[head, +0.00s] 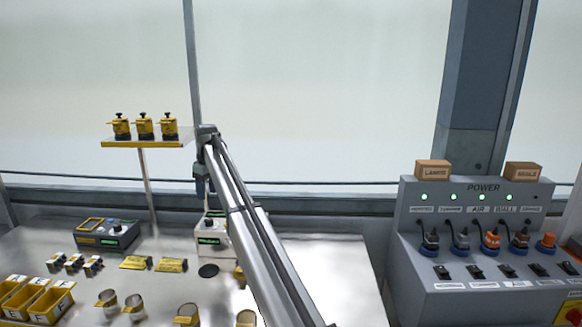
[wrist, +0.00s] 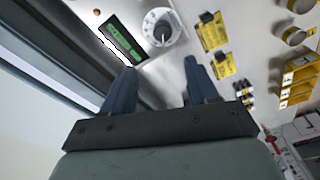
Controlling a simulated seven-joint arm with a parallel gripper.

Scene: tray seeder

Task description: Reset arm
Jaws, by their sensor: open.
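My gripper (wrist: 156,84) shows in the wrist view with its two dark blue fingers apart and nothing between them. In the head view my arm reaches from the bottom centre up and to the left. My gripper (head: 201,186) hangs there from the arm's far end, above the back of the metal bench (head: 330,270). Below it stands a pale box with a green display (head: 209,240). The same box's dial and display show beyond the fingers in the wrist view (wrist: 124,40). The fingers appear apart from the box. My arm hides part of the bench.
A shelf (head: 150,144) with three yellow-black devices stands left of the arm. A dark device (head: 107,234), yellow plates (head: 136,262), yellow bins (head: 52,303) and several round cups lie on the bench. A grey power panel (head: 480,215) stands at right. The bench's right part looks clear.

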